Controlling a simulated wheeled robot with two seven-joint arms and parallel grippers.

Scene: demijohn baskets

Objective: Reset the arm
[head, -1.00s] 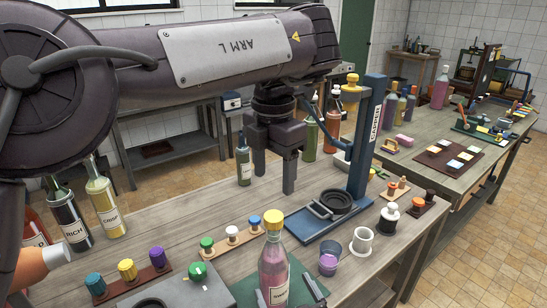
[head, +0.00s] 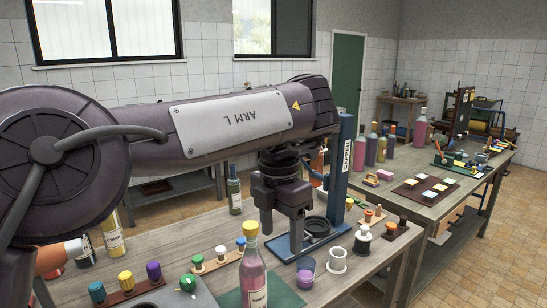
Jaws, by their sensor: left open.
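My left arm comes in from the left across the upper middle of the head view. Its gripper (head: 282,228) points down with its two fingers apart and nothing between them. It hangs at the left side of the blue capper (head: 340,190), overlapping the capper's base in the picture; I cannot tell if they touch. A pink bottle with a yellow cap (head: 253,278) stands in front of the gripper, cut by the bottom edge. A dark green bottle (head: 235,196) stands behind and left of it. My right gripper is not in view.
Colored stoppers on strips (head: 126,281) line the bench front. A white cup (head: 337,260) and a purple cup (head: 305,273) stand right of the pink bottle. Several bottles (head: 372,146) stand on the second bench (head: 470,178). Tiled floor is clear at right.

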